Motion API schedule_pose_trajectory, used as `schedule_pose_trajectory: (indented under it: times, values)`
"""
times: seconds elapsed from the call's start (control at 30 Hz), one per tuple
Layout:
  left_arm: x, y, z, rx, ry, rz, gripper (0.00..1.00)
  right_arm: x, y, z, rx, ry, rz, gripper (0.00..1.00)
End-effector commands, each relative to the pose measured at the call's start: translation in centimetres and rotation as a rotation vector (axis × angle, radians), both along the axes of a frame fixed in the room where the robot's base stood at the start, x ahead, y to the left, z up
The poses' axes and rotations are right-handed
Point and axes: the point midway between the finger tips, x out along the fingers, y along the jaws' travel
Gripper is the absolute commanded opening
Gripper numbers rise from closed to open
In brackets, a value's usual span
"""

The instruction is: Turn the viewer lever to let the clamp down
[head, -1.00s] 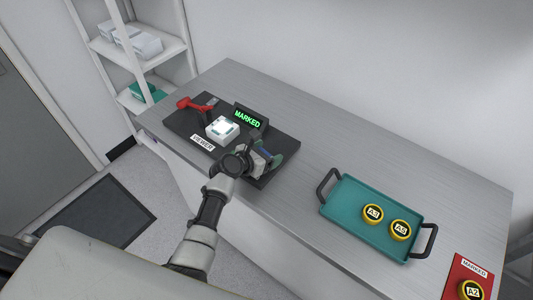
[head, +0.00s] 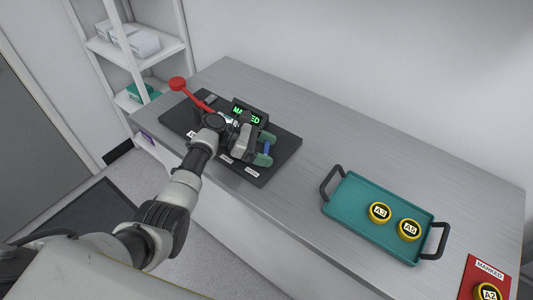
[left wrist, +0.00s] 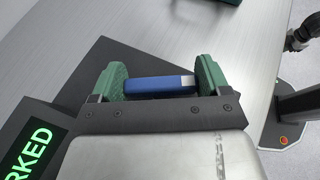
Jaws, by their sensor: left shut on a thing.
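A red lever (head: 192,95) with a round knob stands at the back left of the black viewer base (head: 286,150), its knob pointing to the upper left. My left gripper (head: 266,150) is over the right part of the base, with its green fingertips shut on a blue bar. The blue bar (left wrist: 160,86), grey at one end, also shows between the fingertips in the left wrist view. The gripper is apart from the lever knob. My left wrist hides the white viewer box and most of the clamp area, so I cannot tell the clamp's position. My right gripper is not seen.
A lit display (head: 247,115) reading MARKED stands on the base, partly covered by my gripper. A teal tray (head: 350,205) with yellow-ringed discs A3 and A5 lies to the right. Disc A2 (head: 487,293) sits on a red mat (head: 486,270). The counter between base and tray is clear.

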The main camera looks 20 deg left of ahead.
Motion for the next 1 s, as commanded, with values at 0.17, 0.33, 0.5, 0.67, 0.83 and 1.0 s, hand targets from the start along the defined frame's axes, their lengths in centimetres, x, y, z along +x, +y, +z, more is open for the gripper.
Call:
schedule_pose_trajectory:
  times: [0.17, 0.33, 0.5, 0.67, 0.83, 1.0]
  values:
    - [0.1, 0.0, -0.5, 0.001, 0.000, -0.158, 0.53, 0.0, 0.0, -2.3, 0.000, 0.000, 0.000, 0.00]
    - [0.1, 0.0, -0.5, 0.002, 0.001, -0.289, 0.53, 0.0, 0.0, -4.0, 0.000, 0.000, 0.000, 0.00]
    - [0.0, 0.0, -0.4, 0.003, 0.000, -0.387, 0.53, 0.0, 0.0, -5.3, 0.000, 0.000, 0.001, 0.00]
    - [-0.1, 0.0, -0.3, 0.003, 0.002, -0.449, 0.53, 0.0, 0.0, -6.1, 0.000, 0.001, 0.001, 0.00]
    - [-0.1, 0.0, -0.2, 0.003, 0.002, -0.483, 0.53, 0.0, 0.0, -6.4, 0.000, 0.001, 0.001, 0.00]
    - [-0.1, 0.0, -0.2, 0.004, 0.002, -0.493, 0.53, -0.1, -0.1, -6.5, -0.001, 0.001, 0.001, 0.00]
